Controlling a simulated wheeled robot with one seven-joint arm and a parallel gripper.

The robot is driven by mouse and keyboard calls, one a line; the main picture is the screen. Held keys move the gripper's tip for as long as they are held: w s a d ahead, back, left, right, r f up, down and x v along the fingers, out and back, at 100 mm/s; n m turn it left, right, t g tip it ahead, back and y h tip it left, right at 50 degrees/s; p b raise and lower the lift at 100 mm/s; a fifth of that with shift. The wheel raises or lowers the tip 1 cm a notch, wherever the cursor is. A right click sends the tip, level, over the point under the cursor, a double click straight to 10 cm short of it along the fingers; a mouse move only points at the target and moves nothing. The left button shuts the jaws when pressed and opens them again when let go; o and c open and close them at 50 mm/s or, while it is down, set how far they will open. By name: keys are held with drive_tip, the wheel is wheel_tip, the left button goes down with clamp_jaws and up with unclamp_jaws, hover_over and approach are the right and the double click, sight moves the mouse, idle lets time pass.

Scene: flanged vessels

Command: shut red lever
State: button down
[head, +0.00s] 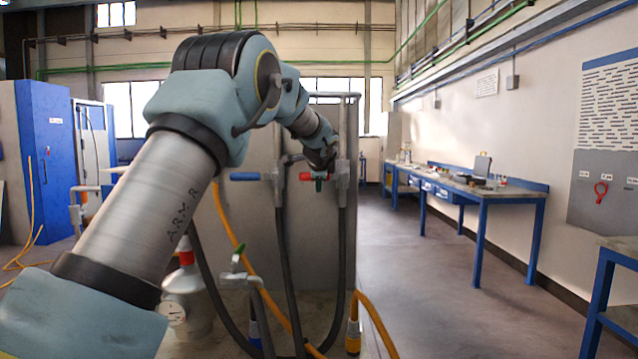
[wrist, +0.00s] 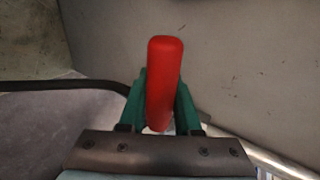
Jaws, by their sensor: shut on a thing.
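The red lever (head: 306,176) lies level in the head view and points left from a grey valve (head: 342,178) on a vertical pipe. My gripper (head: 319,182) reaches down to it from above, with a green finger showing at the lever. In the wrist view the red lever (wrist: 164,75) stands between the two green fingers of my gripper (wrist: 160,100), which are shut on it. The lever's lower end is partly hidden by the gripper.
A blue lever (head: 245,176) on a neighbouring pipe sticks out to the left. A grey panel (head: 320,250) stands behind the pipes. Dark hoses and a yellow hose (head: 375,325) hang below. A blue-legged workbench (head: 470,188) lines the right wall, with open floor before it.

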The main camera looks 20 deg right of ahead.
drive_tip(key=shift+r, duration=0.15)
drive_tip(key=c, duration=0.6)
unclamp_jaws()
drive_tip(key=b+v, duration=0.3)
drive_tip(key=v, duration=0.7)
drive_tip(key=shift+s, duration=0.25)
drive_tip(key=shift+a, duration=0.15)
